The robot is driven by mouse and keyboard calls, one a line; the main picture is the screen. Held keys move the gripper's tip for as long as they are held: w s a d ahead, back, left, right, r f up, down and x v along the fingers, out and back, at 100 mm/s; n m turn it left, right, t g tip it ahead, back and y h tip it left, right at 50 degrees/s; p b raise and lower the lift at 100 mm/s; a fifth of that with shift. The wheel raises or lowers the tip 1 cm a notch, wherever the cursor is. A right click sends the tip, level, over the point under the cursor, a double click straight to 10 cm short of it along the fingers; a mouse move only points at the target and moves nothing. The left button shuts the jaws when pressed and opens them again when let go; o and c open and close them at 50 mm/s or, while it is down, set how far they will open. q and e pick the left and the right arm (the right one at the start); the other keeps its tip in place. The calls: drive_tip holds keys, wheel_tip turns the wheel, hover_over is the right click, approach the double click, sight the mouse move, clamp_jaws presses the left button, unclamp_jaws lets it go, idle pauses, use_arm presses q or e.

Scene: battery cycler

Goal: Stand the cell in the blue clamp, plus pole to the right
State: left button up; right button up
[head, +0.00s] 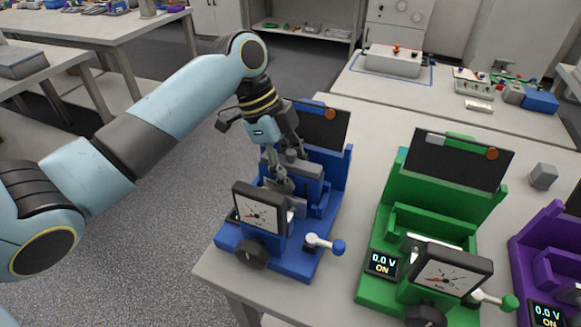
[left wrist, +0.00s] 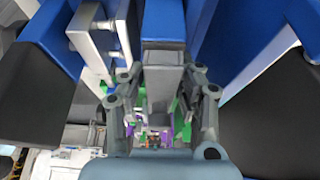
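The blue clamp (head: 325,215) stands at the table's left end, with a dial gauge (head: 259,208), a black knob and a blue-tipped lever. Its dark back panel (head: 323,127) has an orange disc towards the right. My left gripper (head: 281,182) reaches down into this clamp, behind the gauge. In the left wrist view its fingers (left wrist: 162,75) stand apart on either side of a grey block; whether they press on it, I cannot tell. I cannot make out the cell for sure; the gripper and gauge hide the space between the jaws. My right gripper is not in view.
A green clamp (head: 378,287) stands to the right, its display reading 0.0 V ON. A purple clamp (head: 522,255) is at the right edge. A grey cube (head: 543,175) lies behind them. Bare table (head: 375,120) lies behind the blue and green clamps.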

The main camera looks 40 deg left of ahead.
use_arm(q)
drive_tip(key=shift+o, duration=1.2)
drive_tip(key=shift+r, duration=0.2)
drive_tip(key=b+v, duration=0.1)
drive_tip(key=v, duration=1.1)
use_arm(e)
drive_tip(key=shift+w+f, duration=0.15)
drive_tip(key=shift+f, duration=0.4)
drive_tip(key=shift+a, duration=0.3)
use_arm(q)
drive_tip(key=shift+s+f, duration=0.1)
